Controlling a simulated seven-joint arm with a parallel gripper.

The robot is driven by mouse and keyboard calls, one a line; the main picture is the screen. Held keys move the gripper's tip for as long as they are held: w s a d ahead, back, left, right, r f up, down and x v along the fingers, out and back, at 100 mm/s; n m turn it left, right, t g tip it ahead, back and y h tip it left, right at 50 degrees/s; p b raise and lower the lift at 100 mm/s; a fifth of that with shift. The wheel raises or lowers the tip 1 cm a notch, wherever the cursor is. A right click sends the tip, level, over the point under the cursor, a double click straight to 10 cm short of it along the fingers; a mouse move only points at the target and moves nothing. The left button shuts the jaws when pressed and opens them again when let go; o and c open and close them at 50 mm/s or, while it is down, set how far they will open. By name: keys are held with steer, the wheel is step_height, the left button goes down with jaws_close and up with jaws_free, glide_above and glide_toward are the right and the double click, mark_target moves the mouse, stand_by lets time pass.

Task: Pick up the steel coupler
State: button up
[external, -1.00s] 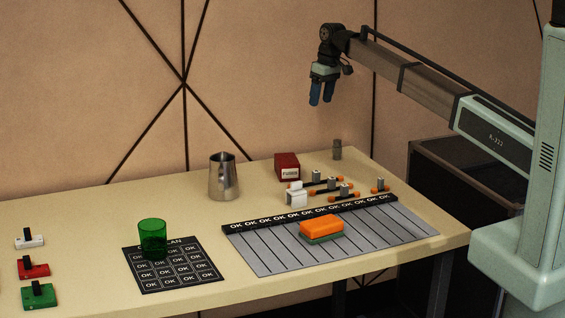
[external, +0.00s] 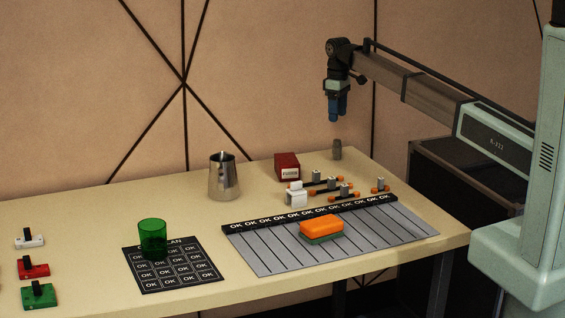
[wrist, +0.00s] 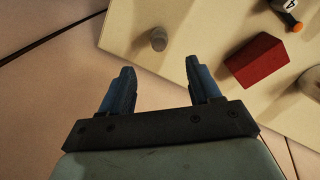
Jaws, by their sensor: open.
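A small grey cylinder, which looks like the steel coupler (external: 337,150), stands upright near the table's far right corner. It also shows in the wrist view (wrist: 158,39), beyond the fingertips and roughly between their lines. My gripper (external: 338,119) points down above the coupler, with a clear gap in height. In the wrist view my gripper (wrist: 160,64) has its two blue fingers wide apart with nothing between them.
A dark red box (external: 287,166) stands left of the coupler, and a metal pitcher (external: 223,178) farther left. Orange-tipped rods (external: 328,186) with grey pieces lie in front. An orange-and-green sponge (external: 321,227) rests on a striped mat (external: 270,255). The table edge is close behind the coupler.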

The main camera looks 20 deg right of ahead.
mark_target(337, 142)
step_height(337, 142, down, 11)
steer(key=shift+d, duration=0.1)
steer(key=c, duration=1.1)
stand_by(0.3)
steer(key=shift+r, duration=0.1)
steer(key=shift+c, duration=0.2)
